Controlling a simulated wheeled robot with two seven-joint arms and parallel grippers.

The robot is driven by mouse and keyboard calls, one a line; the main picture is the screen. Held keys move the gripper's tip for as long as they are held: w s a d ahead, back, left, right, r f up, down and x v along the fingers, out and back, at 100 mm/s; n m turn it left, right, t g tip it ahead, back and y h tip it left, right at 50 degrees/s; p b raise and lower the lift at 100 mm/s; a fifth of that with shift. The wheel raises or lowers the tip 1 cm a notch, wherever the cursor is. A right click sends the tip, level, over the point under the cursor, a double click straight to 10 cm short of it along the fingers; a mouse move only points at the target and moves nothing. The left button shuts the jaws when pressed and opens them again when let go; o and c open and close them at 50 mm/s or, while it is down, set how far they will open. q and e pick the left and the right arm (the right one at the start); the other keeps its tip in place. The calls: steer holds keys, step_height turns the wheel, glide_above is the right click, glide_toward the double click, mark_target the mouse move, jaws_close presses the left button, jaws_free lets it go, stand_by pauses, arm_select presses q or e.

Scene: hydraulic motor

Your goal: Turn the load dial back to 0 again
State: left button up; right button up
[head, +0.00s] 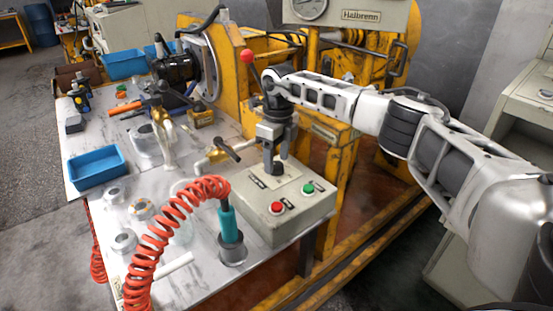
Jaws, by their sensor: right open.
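The grey control box (303,218) stands on the near right part of the metal table. It has a red button (277,208), a green button (307,189) and small dark label plates on its sloped top. My right gripper (275,165) points down at the far part of the box top, with its jaws open. The load dial cannot be made out clearly; a dark shape between or at the fingertips may be the dial or a finger. Its setting cannot be read. Whether the fingers touch anything cannot be told. My left gripper is not in view.
A teal tool with a coiled red hose (180,205) stands left of the box. A brass fitting with a dark handle (222,152) is close to the gripper's left. A blue tray (97,167) lies farther left. A yellow machine frame (345,150) rises behind.

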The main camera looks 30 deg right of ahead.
mark_target(278, 162)
step_height(278, 162, up, 15)
steer(key=shift+w+d+p, duration=0.15)
steer(key=shift+d+p, duration=0.2)
stand_by(0.4)
